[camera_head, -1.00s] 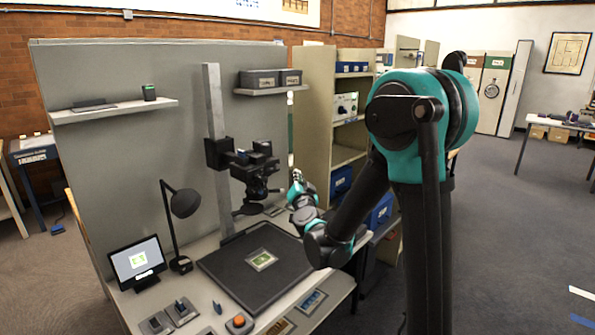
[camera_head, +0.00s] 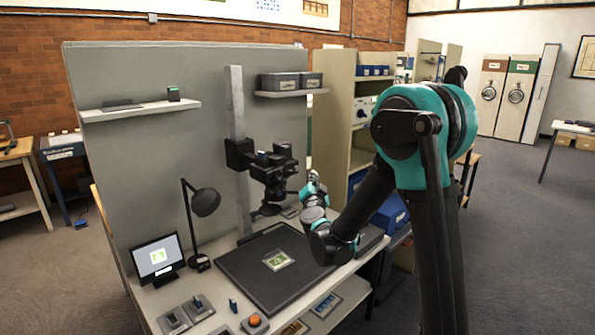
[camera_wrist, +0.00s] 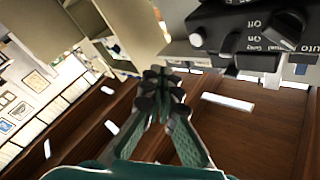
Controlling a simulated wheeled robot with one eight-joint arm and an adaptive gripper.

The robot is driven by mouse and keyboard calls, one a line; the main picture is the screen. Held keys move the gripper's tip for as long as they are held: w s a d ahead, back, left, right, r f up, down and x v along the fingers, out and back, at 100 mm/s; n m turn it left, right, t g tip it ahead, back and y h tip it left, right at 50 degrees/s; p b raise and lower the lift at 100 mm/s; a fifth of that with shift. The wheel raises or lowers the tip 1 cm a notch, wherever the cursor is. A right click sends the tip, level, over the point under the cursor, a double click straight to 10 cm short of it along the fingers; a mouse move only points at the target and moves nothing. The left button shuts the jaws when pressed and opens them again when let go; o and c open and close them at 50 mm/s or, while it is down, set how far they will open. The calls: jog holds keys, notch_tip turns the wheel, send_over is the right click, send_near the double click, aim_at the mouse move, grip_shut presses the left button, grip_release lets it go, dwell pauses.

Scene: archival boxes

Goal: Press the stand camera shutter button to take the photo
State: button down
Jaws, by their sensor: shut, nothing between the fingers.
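The stand camera (camera_head: 274,172) is a black body on a grey upright column above the dark copy board. Part of its dark underside or side shows close up in the wrist view (camera_wrist: 228,32), with "On", "Off" and "Auto" lettering, a dial and a small pale round knob (camera_wrist: 196,40). I cannot tell for sure which part is the shutter button. My gripper (camera_wrist: 163,78) is shut and empty, its fingertips below and left of the pale knob in the picture, apart from it. In the head view my gripper (camera_head: 314,178) is just right of the camera.
The copy board (camera_head: 235,268) holds a small green picture (camera_head: 278,260). A desk lamp (camera_head: 205,203), a monitor (camera_head: 158,258) and an orange button (camera_head: 255,321) are also on the table. A shelf with dark boxes (camera_head: 290,82) is above. Open floor lies at right.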

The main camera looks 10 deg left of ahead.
jog(key=shift+w+a, duration=0.75)
jog(key=shift+a, duration=0.2)
jog(key=shift+w+a, duration=0.75)
jog(key=shift+a, duration=0.2)
jog(key=shift+a, duration=0.1)
jog(key=shift+w+a, duration=0.25)
jog(key=shift+w+a, duration=0.3)
jog(key=shift+a, duration=0.1)
dwell(0.9)
jog(key=shift+s+d, duration=0.1)
jog(key=shift+d, duration=0.05)
dwell(0.3)
jog(key=shift+s+d, duration=0.45)
jog(key=shift+d, duration=0.15)
jog(key=shift+s+d, duration=0.8)
jog(key=shift+d, duration=0.2)
jog(key=shift+s+d, duration=0.75)
jog(key=shift+d, duration=0.2)
